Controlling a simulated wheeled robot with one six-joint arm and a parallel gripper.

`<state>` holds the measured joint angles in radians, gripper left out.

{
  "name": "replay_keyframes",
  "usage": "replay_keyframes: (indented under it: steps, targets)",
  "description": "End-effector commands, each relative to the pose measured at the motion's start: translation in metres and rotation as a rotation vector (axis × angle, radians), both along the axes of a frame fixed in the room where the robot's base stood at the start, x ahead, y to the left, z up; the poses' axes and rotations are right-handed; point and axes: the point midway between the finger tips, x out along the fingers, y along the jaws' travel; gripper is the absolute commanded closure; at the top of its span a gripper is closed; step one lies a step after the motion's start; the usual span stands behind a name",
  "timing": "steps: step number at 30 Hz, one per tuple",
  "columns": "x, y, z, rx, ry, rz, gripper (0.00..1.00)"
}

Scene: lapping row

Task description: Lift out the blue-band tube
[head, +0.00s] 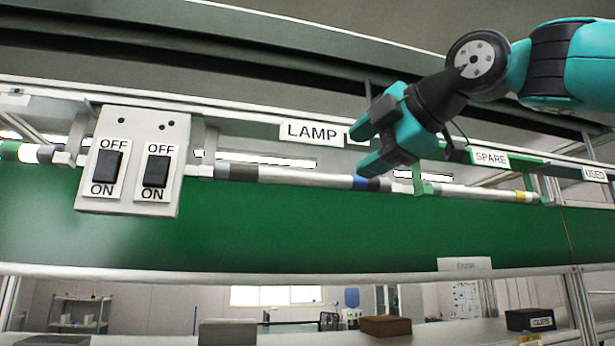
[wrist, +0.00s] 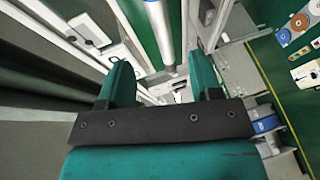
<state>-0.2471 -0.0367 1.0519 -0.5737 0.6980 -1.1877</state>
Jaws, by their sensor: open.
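The blue-band tube (head: 300,178) is a long white tube lying lengthwise under the LAMP label, with grey ends and a blue band near its right end.
A switch box (head: 130,163) with two OFF/ON rockers adjoins the tube's left end. A yellow-banded tube (head: 475,191) lies at right under the SPARE label (head: 490,158). A USED label (head: 595,173) is further right. A rail (head: 240,118) runs above the tubes; a green panel (head: 300,225) is behind.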

Motion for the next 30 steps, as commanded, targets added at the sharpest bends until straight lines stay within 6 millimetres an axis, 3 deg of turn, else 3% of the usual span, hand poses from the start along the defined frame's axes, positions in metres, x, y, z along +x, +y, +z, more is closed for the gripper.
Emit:
replay_keyframes:
  steps: [6, 13, 21, 30]
  targets:
    - [0.029, 0.025, -0.005, 0.001, 0.003, 0.003, 0.41]
    - [0.043, 0.036, -0.009, 0.001, 0.004, 0.001, 0.41]
    - [0.071, 0.060, -0.018, 0.000, 0.003, 0.001, 0.41]
    - [0.075, 0.063, -0.023, 0.002, 0.000, 0.000, 0.41]
